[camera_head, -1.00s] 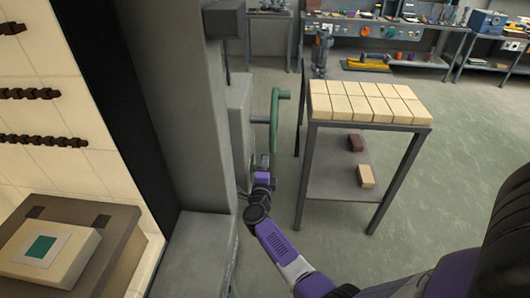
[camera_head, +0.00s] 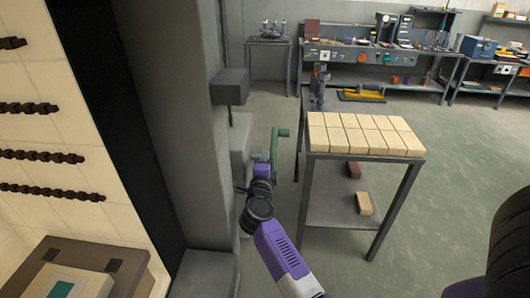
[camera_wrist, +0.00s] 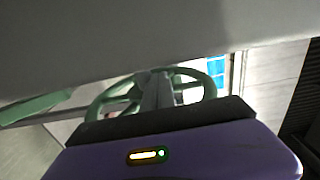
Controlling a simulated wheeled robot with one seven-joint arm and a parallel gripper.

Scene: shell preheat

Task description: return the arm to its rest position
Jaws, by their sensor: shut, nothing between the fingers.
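My arm's purple wrist (camera_head: 262,172) is extended towards a green handwheel (camera_head: 281,143) on the side of the large grey housing, and partly covers it. My gripper's fingers are hidden or too small to make out in the head view. In the wrist view, my gripper (camera_wrist: 156,92) is shut and empty. Its fingers point at the green handwheel (camera_wrist: 205,80), whose rim shows on both sides of them. I cannot tell whether the fingers touch the wheel.
A metal table (camera_head: 308,160) with pale bricks on top stands right of the arm. Two bricks lie on its lower shelf. The grey housing (camera_head: 185,130) is close on the left. Workbenches (camera_head: 375,57) line the back. Open floor (camera_head: 470,130) lies to the right.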

